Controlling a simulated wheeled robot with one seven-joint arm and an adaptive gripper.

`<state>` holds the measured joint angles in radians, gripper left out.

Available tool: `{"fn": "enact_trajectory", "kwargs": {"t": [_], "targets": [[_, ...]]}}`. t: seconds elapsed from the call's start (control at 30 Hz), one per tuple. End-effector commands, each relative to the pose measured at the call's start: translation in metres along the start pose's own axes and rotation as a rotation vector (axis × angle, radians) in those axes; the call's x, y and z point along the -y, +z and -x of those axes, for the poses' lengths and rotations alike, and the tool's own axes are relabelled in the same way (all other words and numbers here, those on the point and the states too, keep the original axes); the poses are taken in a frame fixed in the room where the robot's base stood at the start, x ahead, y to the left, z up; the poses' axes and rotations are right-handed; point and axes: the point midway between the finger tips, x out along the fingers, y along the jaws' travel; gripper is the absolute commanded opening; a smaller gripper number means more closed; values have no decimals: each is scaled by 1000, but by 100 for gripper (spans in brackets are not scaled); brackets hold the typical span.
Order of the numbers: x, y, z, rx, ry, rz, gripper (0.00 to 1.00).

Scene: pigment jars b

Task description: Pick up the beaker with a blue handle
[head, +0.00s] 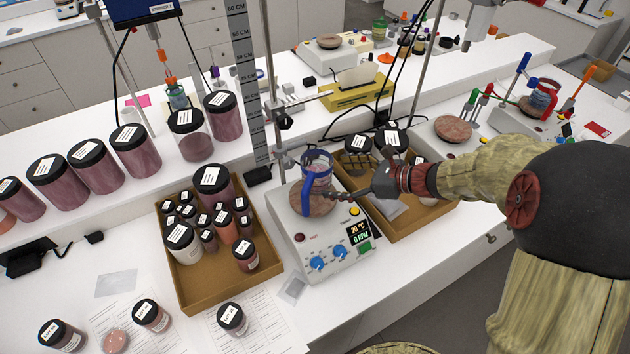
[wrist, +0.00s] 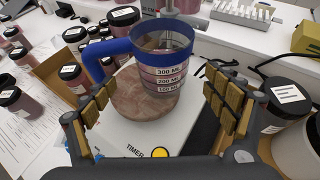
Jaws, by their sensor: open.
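The beaker (head: 317,176) has a blue handle and rim and stands on the round stone-like top of a white hotplate (head: 318,240). In the wrist view the beaker (wrist: 163,65) shows volume marks and pinkish contents, with its handle (wrist: 92,60) on the left side. My gripper (head: 355,182) is to the right of the beaker in the head view. In the wrist view my gripper (wrist: 158,97) is open, its padded fingers spread left and right, with the beaker ahead between them. I see no finger touching it.
A cardboard tray (head: 205,297) of black-lidded jars stands left of the hotplate. Another tray (head: 427,215) with jars lies to its right, under my arm. A metal stand rod and black cables rise behind the beaker. A second blue-handled beaker (head: 542,95) stands far right.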

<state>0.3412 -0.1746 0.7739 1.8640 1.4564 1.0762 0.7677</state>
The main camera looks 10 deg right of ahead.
Motion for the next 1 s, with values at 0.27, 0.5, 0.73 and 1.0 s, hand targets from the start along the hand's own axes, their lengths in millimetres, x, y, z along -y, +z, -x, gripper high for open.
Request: {"fn": "enact_trajectory", "kwargs": {"t": [0.27,0.5,0.73,1.0], "targets": [[0,-2,-25,-2,3,2,86],[4,-4,-58,-3,5,5,86],[5,-2,-69,-3,1,4,86],[5,-2,-69,-3,1,5,76]]}}
